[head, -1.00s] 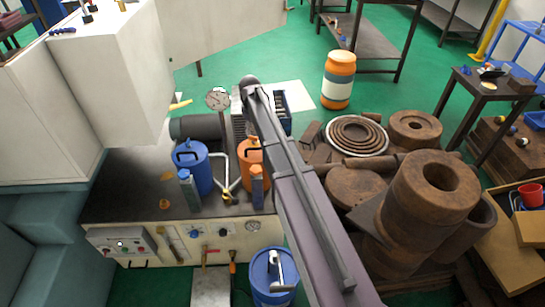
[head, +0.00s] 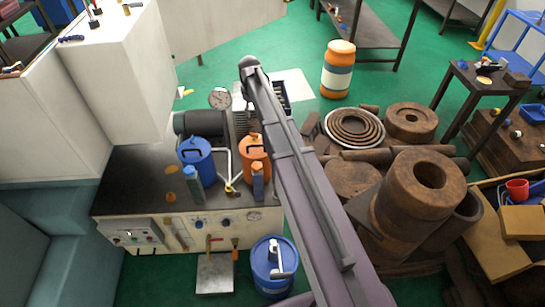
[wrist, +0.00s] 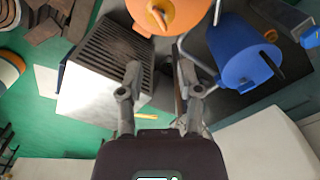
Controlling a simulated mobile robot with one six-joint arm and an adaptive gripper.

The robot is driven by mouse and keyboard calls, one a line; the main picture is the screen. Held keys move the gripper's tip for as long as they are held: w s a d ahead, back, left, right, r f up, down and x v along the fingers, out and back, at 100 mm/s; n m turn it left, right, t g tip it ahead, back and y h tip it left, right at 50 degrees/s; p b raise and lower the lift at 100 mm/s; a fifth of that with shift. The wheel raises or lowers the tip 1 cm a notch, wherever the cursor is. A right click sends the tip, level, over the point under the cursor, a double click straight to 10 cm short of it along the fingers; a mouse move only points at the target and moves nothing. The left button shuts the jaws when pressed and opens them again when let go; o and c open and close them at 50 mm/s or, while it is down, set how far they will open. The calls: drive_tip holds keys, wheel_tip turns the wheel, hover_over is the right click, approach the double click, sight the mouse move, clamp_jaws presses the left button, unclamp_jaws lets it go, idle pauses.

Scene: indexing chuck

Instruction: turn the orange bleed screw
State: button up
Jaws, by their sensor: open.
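My gripper (wrist: 158,78) is open and empty in the wrist view, its two fingers apart. Beyond them are a grey ribbed block (wrist: 112,50) at left and an orange canister (wrist: 175,14) at the top. A blue canister (wrist: 243,52) is at right. In the head view the orange canister (head: 254,158) and blue canister (head: 197,162) stand on the dark bench top, with a small yellow fitting (head: 231,187) between them. My arm hides part of the bench behind it. I cannot pick out the orange bleed screw with certainty.
The bench front (head: 190,232) carries knobs and a gauge. A blue drum (head: 272,272) stands before it. Rusty cylinders (head: 425,180) and rings crowd the floor at right. A white cabinet (head: 110,75) rises at left. Green floor is open behind the bench.

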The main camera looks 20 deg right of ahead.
drive_tip(key=s+m, duration=0.5)
drive_tip(key=s, duration=2.2)
drive_tip(key=shift+s+r+m, duration=0.2)
drive_tip(key=shift+r+m, duration=0.05)
drive_tip(key=shift+m, duration=0.05)
drive_tip(key=shift+d, duration=0.1)
drive_tip(key=shift+s, duration=0.45)
idle(1.3)
drive_tip(key=w+r+n+p, duration=0.1)
drive_tip(key=w+n, duration=0.9)
drive_tip(key=w, duration=1.8)
drive_tip(key=shift+w+n, duration=0.15)
drive_tip(key=shift+n, duration=0.25)
